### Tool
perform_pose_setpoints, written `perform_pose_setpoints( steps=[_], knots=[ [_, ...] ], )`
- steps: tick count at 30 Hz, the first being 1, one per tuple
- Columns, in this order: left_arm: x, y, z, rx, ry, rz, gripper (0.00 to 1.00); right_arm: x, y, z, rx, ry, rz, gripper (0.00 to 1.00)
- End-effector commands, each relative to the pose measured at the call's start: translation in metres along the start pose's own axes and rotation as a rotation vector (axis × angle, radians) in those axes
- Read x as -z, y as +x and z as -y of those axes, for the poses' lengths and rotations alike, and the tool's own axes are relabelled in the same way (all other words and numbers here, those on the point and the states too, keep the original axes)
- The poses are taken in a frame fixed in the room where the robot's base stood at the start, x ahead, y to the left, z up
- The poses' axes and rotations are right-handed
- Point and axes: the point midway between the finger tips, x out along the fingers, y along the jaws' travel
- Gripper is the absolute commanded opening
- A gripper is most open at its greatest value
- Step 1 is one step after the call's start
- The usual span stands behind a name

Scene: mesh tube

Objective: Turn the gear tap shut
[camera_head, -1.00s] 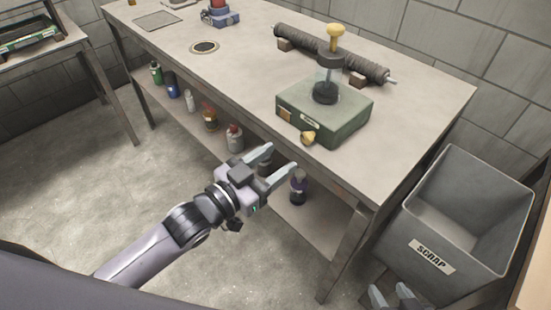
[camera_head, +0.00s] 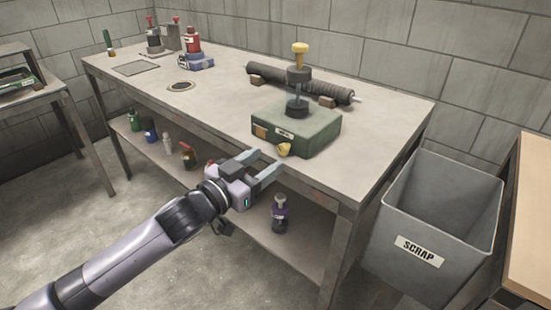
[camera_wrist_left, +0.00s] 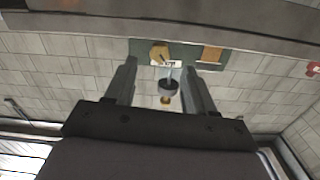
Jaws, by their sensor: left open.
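A green box (camera_head: 297,128) stands on the workbench near its front edge. A yellow tap (camera_head: 284,149) sticks out of the box's front face, beside a small label and an orange plate. A dark post with a yellow knob (camera_head: 300,48) rises from the box top. My left gripper (camera_head: 268,161) is open and empty, in front of the bench edge, with its fingers pointing toward the tap. In the left wrist view, which is upside down, the yellow tap (camera_wrist_left: 160,52) shows beyond and between the open fingers, apart from them. My right gripper is not visible.
A dark mesh tube (camera_head: 300,84) lies on wooden blocks behind the box. A grey scrap bin (camera_head: 437,220) stands right of the workbench (camera_head: 220,110). Red and blue equipment (camera_head: 195,58) is at the bench's far left. Several bottles stand on the lower shelf, including a purple one (camera_head: 280,214).

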Motion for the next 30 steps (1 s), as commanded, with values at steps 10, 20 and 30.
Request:
perform_pose_setpoints(
  steps=[10, 20, 30],
  knots=[
    [0.0, 0.04, 0.0, 0.0, 0.0, -0.001, 0.54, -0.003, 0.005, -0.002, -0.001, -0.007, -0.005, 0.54],
    [0.0, 0.046, 0.0, -0.001, 0.001, -0.001, 0.54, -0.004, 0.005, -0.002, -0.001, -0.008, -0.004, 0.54],
    [0.0, 0.046, 0.0, 0.0, 0.001, 0.0, 0.0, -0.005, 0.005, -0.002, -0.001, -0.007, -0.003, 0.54]
  ],
)
